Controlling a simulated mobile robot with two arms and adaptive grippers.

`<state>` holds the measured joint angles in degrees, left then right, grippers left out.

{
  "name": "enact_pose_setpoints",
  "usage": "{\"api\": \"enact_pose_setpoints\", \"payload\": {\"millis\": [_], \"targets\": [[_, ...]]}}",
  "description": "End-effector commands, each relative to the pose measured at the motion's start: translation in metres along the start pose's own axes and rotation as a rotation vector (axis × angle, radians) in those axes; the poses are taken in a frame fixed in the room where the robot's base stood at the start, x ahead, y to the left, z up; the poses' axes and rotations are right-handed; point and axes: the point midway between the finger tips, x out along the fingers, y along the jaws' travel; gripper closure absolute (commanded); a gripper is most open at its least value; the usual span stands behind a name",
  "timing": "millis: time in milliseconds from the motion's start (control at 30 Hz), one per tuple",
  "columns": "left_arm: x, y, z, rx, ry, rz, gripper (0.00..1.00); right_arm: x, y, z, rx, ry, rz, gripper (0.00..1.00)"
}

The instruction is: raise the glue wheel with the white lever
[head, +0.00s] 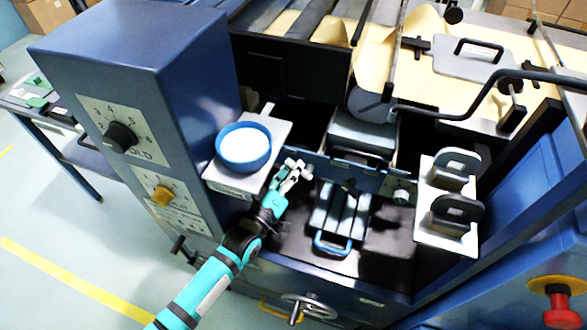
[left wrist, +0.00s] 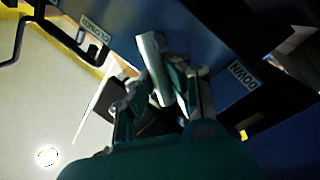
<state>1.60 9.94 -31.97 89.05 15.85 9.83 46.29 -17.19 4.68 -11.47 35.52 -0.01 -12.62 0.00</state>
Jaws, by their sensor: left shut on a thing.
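The white lever (left wrist: 153,62) shows in the left wrist view as a pale bar standing out from a dark blue panel. My left gripper (head: 296,170) is shut on it, with one finger on each side of the bar in the left wrist view (left wrist: 172,95). In the head view the fingers mostly hide the lever, in front of the blue crossbar. A grey round roller (head: 370,103) sits behind the crossbar; I cannot tell whether it is the glue wheel. My right gripper is not in view.
A blue-rimmed pot (head: 243,147) with white contents stands on a plate close left of the gripper. The blue control cabinet (head: 150,60) rises further left. A DOWN label (left wrist: 243,76) is on the panel. A plate with upright black parts (head: 448,225) stands right.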

Motion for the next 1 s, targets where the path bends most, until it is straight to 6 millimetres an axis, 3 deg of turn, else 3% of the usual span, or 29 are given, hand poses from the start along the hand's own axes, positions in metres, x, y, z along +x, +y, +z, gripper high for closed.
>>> {"api": "enact_pose_setpoints", "payload": {"millis": [67, 100, 300, 667, 1000], "targets": [[0.0, 0.0, 0.001, -0.001, -0.001, 0.001, 1.0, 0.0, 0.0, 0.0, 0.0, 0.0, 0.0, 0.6], [0.0, 0.001, 0.001, -0.001, -0.001, 0.001, 0.86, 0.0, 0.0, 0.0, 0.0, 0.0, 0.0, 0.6], [0.0, 0.0, 0.001, -0.002, -0.001, 0.0, 0.61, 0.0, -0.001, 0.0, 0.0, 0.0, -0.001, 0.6], [-0.007, -0.001, 0.001, -0.002, -0.001, -0.001, 0.61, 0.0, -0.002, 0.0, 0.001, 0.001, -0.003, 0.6], [-0.074, -0.002, 0.001, -0.002, -0.003, -0.004, 0.61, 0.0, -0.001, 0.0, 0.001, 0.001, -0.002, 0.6]]}}
